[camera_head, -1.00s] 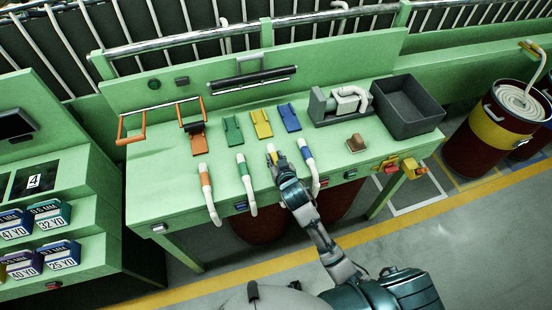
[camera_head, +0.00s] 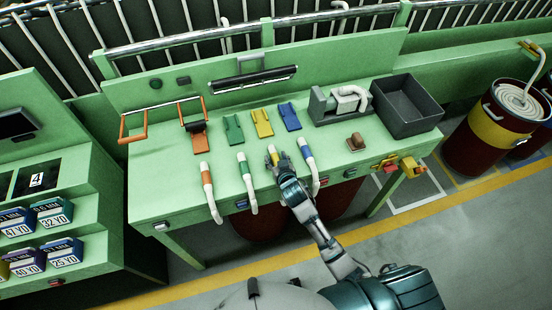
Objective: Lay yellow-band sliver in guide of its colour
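The yellow-band sliver (camera_head: 272,151) is a white strand on the green bench, its top end and yellow band showing just past my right gripper (camera_head: 281,164). The gripper is at the sliver and covers its lower part. I cannot tell whether the fingers are closed on it. The yellow guide (camera_head: 262,124) lies on the bench beyond the sliver, between the green guide (camera_head: 233,129) and the blue guide (camera_head: 289,117). Slivers with orange (camera_head: 206,178), green (camera_head: 244,169) and blue (camera_head: 308,162) bands hang over the front edge. My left gripper is not in view.
An orange guide (camera_head: 199,143) lies at left near orange handles. A grey bin (camera_head: 408,105) and a roller unit stand at the right of the bench (camera_head: 165,180). A sliver can (camera_head: 490,130) stands on the floor at far right.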

